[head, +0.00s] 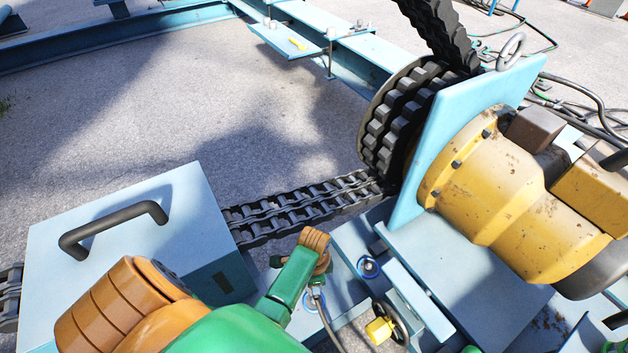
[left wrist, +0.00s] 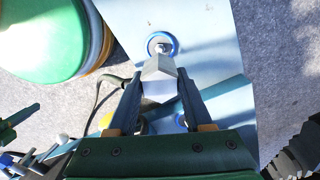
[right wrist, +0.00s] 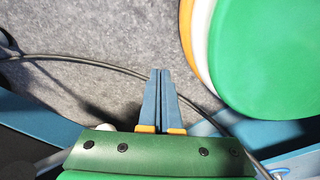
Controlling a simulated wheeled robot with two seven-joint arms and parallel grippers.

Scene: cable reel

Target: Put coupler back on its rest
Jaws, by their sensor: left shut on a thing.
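My left gripper (left wrist: 160,80) is shut on a pale grey, faceted block, which I take to be the coupler (left wrist: 157,90), in the left wrist view. A dark cable runs off to the left beside the fingers. Just beyond the fingertips is a blue-ringed round fitting with a metal centre (left wrist: 162,44) on a pale blue plate. It looks like the blue-ringed fitting (head: 369,267) in the head view; I cannot tell whether it is the rest. In the head view, my green and orange arm hides most of the left gripper. My right gripper (right wrist: 160,72) is shut and empty.
A black chain (head: 300,203) runs to a large sprocket (head: 395,125) beside a yellow motor (head: 490,190). A pale blue box with a black handle (head: 115,226) stands at left. A yellow-tagged black handwheel (head: 382,328) is near the bottom. A dark cable (right wrist: 75,60) crosses behind my right fingers.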

